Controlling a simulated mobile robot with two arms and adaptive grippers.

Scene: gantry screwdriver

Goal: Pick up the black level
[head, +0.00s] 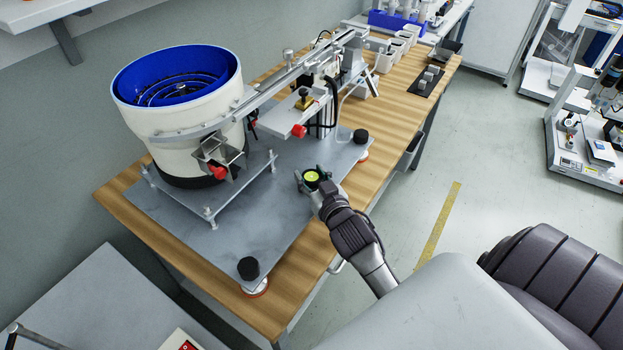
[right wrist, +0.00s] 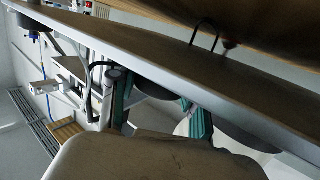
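The black level (head: 311,177) is a small round black piece with a yellow-green centre, at the right front edge of the grey metal plate in the head view. My right gripper (head: 312,181) is at it, with one finger on each side. In the right wrist view, the two teal fingers (right wrist: 160,102) stand apart with a dark rounded piece (right wrist: 155,88) between them, probably the level. Whether the fingers press on it, and whether it is lifted, I cannot tell. My left gripper is not in view.
The grey plate (head: 225,232) lies on a wooden table (head: 295,268). It carries a white bowl feeder (head: 190,122) with a blue inside, a rail (head: 292,70) and black knobs (head: 248,267). The plate's middle is clear. White bins (head: 384,61) stand at the far end.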

